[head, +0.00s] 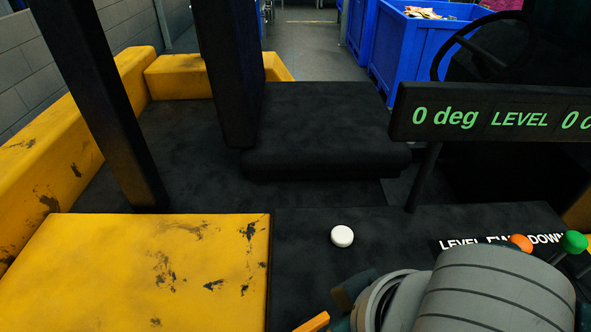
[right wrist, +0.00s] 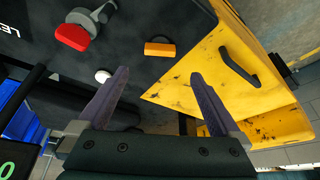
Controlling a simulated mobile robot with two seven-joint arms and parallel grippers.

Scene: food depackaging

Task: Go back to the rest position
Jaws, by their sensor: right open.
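My right gripper (right wrist: 159,73) shows in the right wrist view with its two dark fingers spread wide apart. Nothing is between the fingers. They hang over a dark console and a yellow panel (right wrist: 205,95), and I cannot tell the height above them. In the head view a thick grey ribbed arm link of mine fills the lower right and hides part of the console. My left gripper is not in either view.
A white round knob (head: 342,236) sits on the dark console. Orange (head: 521,243) and green (head: 573,242) lever balls stand at the right, below a display (head: 480,115). A steering wheel (head: 440,72) and blue bins (head: 410,50) lie beyond. A red knob (right wrist: 72,37) shows near my right gripper.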

